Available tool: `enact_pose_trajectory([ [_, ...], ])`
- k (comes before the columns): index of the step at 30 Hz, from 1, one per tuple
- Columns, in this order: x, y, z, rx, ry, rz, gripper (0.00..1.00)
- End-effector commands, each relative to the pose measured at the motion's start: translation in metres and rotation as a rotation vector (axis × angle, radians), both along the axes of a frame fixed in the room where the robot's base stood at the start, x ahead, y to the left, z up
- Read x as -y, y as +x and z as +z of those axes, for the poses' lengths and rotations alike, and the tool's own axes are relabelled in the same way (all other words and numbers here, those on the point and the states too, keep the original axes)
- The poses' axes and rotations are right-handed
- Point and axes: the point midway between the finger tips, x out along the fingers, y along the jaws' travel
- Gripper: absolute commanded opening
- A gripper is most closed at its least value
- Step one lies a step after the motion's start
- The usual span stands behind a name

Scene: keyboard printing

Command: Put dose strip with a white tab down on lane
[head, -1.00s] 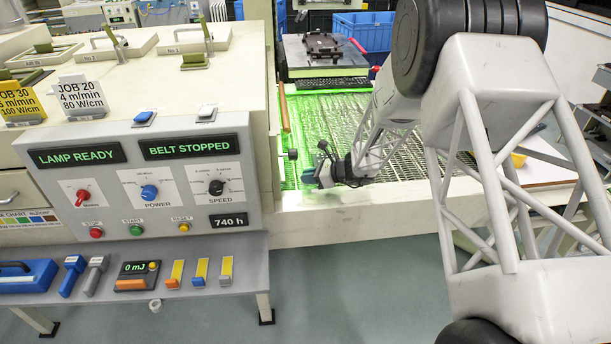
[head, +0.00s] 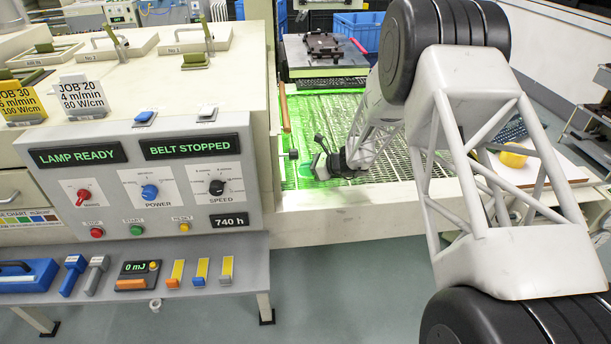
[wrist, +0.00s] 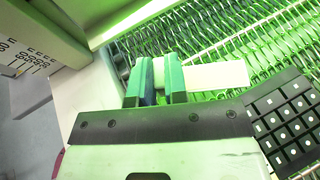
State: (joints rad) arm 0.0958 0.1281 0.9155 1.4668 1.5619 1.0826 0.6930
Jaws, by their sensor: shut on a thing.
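My gripper (head: 324,164) is low over the near-left part of the mesh belt lane (head: 400,166), which is lit green. In the wrist view my gripper's teal fingers (wrist: 160,78) are shut on the dose strip. A white part of the strip, its tab (wrist: 216,75), sticks out to the right of the fingers, over the mesh (wrist: 285,40). More white shows between the fingers. The rest of the strip is hidden by them. I cannot tell whether the strip touches the mesh. In the head view the strip cannot be made out clearly.
A black keyboard (wrist: 285,118) is close to the right of my gripper in the wrist view. The control panel (head: 140,180) stands left of the lane and reads BELT STOPPED. A platform with a dark frame (head: 322,45) is at the lane's far end. A yellow object (head: 513,156) lies at right.

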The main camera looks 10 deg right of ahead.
Motion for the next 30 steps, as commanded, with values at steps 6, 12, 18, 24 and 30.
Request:
enact_pose_trajectory([
  [6, 0.000, 0.000, -0.022, 0.000, 0.000, 0.000, 0.00],
  [12, 0.000, 0.000, -0.026, 0.000, 0.000, 0.000, 0.00],
  [18, 0.000, 0.000, -0.027, 0.000, 0.000, 0.000, 0.00],
  [24, 0.000, 0.000, -0.029, 0.000, 0.000, 0.000, 0.24],
  [30, 0.000, 0.000, -0.029, 0.000, 0.000, 0.000, 0.39],
])
